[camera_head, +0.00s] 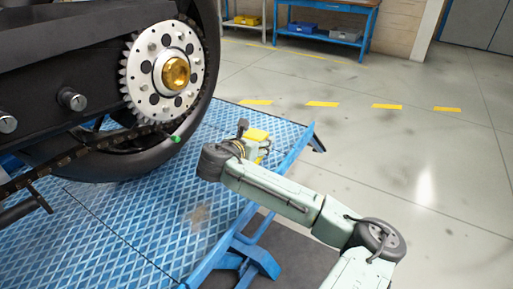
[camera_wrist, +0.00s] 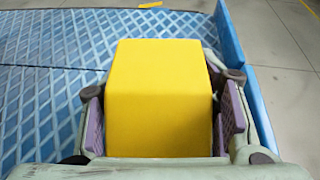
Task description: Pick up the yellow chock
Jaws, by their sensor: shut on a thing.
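The yellow chock (camera_wrist: 160,95) is a block that fills the middle of the wrist view. My gripper (camera_wrist: 162,130) is shut on it, with one purple-padded finger against each side. In the head view the yellow chock (camera_head: 256,134) shows at the end of my arm, partly hidden by my gripper (camera_head: 252,147). It is over the blue diamond-plate platform (camera_head: 150,225), near the platform's right edge. Whether the chock touches the platform or is held just above it, I cannot tell.
A motorcycle rear wheel (camera_head: 205,95) with a white sprocket (camera_head: 165,70) stands on the platform at the left, close to my gripper. A blue workbench (camera_head: 330,35) with bins is at the back. The grey floor (camera_head: 430,150) on the right is clear.

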